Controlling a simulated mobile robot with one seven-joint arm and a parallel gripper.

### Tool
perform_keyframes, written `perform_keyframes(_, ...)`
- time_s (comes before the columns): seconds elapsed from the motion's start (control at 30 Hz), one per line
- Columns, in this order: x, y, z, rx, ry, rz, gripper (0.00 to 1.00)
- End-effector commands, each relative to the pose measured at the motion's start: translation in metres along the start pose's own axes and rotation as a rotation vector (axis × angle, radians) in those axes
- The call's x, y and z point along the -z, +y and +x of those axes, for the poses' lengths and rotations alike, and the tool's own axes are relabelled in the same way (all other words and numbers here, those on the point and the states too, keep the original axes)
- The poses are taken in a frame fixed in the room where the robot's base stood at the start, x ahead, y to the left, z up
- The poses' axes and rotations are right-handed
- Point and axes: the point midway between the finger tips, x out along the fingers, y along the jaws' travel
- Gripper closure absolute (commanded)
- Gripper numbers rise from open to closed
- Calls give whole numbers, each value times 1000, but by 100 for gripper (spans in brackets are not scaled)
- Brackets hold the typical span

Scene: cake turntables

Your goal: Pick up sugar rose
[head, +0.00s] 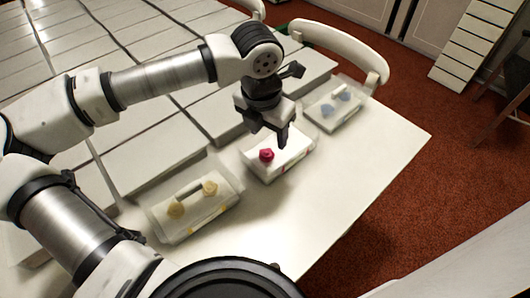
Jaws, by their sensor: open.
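A small crimson sugar rose (267,155) sits on top of a white box-like block (268,175) near the table's middle. My gripper (269,138) points down just above the rose and the block, with its fingers apart. One dark finger reaches down to the right of the rose, close to the block's top. I cannot tell whether it touches anything. No held object shows between the fingers.
A clear tray (162,233) with yellow pieces stands at the left, and another clear tray (349,113) with blue pieces at the back right. The white table (370,160) is bare at the front right. A white chair (345,45) stands behind.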

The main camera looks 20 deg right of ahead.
Motion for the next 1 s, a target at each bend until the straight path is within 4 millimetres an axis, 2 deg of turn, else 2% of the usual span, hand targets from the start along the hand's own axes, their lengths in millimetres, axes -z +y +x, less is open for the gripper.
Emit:
perform_keyframes(0.1,0,0,15,2,0,1,45)
perform_keyframes(0.33,2,2,31,2,1,0,45)
perform_keyframes(0.6,6,6,68,2,0,1,45)
perform_keyframes(0.87,6,7,73,-1,-1,2,45)
perform_keyframes(0.9,6,7,73,-1,-1,2,46)
perform_keyframes(1.0,6,7,73,-1,-1,2,59)
